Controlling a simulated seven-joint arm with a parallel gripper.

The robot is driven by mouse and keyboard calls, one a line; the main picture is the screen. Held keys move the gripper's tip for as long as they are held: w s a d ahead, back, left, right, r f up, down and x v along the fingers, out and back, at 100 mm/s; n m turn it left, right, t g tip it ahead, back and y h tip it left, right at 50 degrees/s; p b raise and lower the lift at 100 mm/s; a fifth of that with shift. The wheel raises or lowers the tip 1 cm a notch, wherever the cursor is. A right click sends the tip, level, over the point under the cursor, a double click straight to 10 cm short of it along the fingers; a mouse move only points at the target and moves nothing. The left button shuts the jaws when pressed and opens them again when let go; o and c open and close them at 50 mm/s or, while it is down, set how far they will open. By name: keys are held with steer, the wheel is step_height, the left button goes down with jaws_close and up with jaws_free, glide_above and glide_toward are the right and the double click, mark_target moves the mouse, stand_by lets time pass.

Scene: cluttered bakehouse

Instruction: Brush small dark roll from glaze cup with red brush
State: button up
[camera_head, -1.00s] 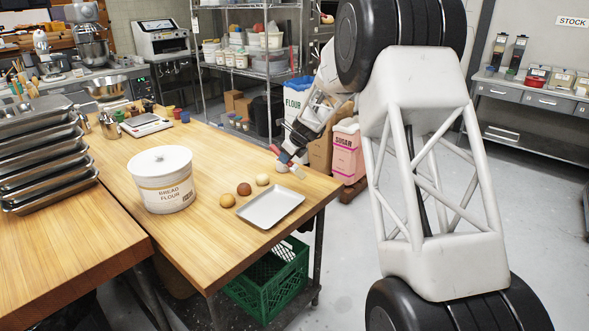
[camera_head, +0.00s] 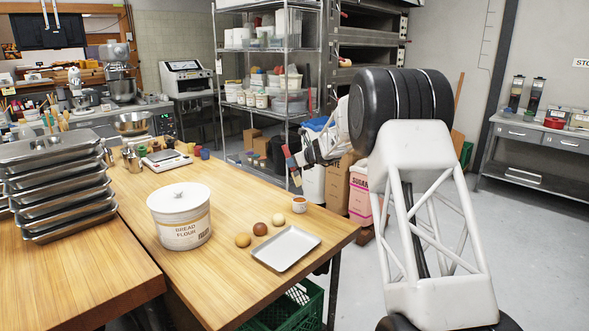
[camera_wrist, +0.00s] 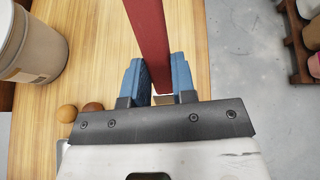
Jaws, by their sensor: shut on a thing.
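My gripper (camera_head: 300,161) is shut on the red brush (camera_head: 289,158) above the table's far right corner. The brush's broad red handle (camera_wrist: 151,42) stands between the blue fingers in the wrist view. Its pale bristle end (camera_head: 297,179) points down, above and apart from the small white glaze cup (camera_head: 299,205), which has an orange-brown top. The small dark roll (camera_head: 260,229) lies on the table between a tan roll (camera_head: 242,240) and a pale roll (camera_head: 278,219). The dark roll is partly hidden by my gripper in the wrist view (camera_wrist: 92,106).
A shallow metal tray (camera_head: 286,249) lies in front of the rolls, near the table's right edge. A bread flour tub (camera_head: 181,230) stands left of them. Stacked metal pans (camera_head: 62,190) are far left. A wire rack (camera_head: 268,55) stands behind. Bare wood lies behind the rolls.

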mark_target(298, 178)
steer(key=shift+f, duration=0.1)
stand_by(0.4)
steer(key=shift+f, duration=3.85)
steer(key=shift+r, duration=0.1)
steer(key=shift+r, duration=3.4)
steer(key=s+a+f+n+g, duration=0.1)
steer(key=s+a+n+g, duration=0.5)
steer(key=s+a, duration=1.1)
steer(key=shift+a+f, duration=0.25)
steer(key=shift+a, duration=0.4)
